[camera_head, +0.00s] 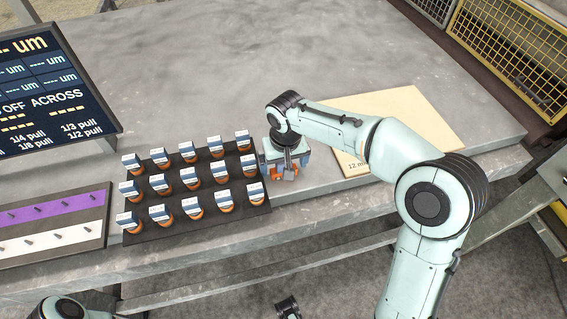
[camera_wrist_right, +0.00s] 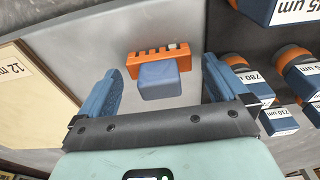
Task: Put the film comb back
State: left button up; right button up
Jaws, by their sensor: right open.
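The film comb (camera_wrist_right: 158,78), an orange toothed strip with a blue block, shows in the right wrist view between my right gripper's two blue fingers (camera_wrist_right: 160,95). Gaps show on both sides, so the fingers do not touch it. In the head view my right gripper (camera_head: 285,166) is over the worktop just right of the black rack. Orange parts show low at the gripper there, but the arm hides most of the comb. A dark part at the bottom edge of the head view may be my left gripper (camera_head: 289,307); its fingers cannot be made out.
The black rack (camera_head: 175,173) holds rows of labelled blue-and-white blocks with orange bases, close left of my right gripper. A pale board (camera_head: 418,108) marked 12 lies right. The worktop behind is clear.

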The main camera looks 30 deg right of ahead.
pick_arm(q)
jog(key=shift+r+p, duration=0.85)
jog(key=shift+p, duration=0.1)
pick_arm(e)
notch_tip(320, 180, up, 12)
jog(key=s, duration=0.1)
jog(key=shift+s+a+f, duration=0.2)
jog(key=shift+f, duration=0.05)
pick_arm(q)
jog(key=shift+s, duration=0.15)
